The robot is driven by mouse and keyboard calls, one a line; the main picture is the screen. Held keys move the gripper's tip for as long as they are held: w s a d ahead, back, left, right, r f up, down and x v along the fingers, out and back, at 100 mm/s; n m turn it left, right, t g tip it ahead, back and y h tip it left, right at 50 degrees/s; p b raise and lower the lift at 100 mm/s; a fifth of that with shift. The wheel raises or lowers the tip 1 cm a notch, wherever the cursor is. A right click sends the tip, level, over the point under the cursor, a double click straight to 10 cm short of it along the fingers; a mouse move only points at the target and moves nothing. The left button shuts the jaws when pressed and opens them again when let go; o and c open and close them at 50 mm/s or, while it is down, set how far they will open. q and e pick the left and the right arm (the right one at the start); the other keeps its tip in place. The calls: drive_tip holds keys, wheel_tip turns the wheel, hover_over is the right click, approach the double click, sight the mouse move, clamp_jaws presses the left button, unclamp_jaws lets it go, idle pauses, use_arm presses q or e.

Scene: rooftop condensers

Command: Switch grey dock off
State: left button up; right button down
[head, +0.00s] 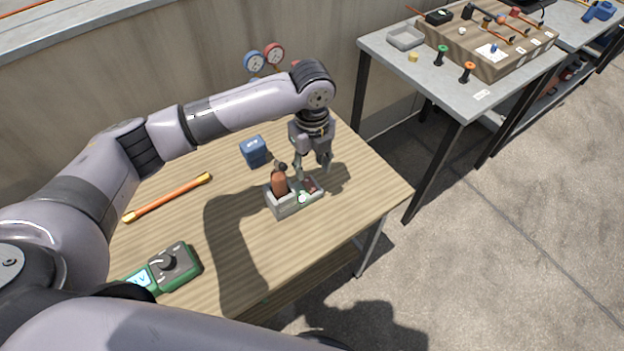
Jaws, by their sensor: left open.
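The grey dock (288,210) sits on the wooden table near its right part. A brown-orange tool with a dark top (279,181) stands in the dock's left end. A round green-white patch (302,198) shows on the dock's front right, and a small dark red part (311,187) lies behind it. My left gripper (313,173) points down over the dock's right end, fingers apart and empty. I cannot tell whether a fingertip touches the dock. The position of any switch is too small to read. My right gripper is not in view.
A blue box (253,151) stands behind the dock. An orange rod (168,197) lies to the left, and a green meter (174,267) at the front left. Gauges (264,58) stand at the back by the wall.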

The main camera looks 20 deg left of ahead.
sight(312, 188)
use_arm(q)
wheel_tip(312, 188, down, 4)
drive_tip(key=shift+s+r, duration=0.1)
drive_tip(key=shift+r, duration=0.1)
wheel_tip(312, 188, down, 2)
drive_tip(key=shift+f, duration=0.7)
drive_tip(key=c, duration=0.5)
clamp_jaws()
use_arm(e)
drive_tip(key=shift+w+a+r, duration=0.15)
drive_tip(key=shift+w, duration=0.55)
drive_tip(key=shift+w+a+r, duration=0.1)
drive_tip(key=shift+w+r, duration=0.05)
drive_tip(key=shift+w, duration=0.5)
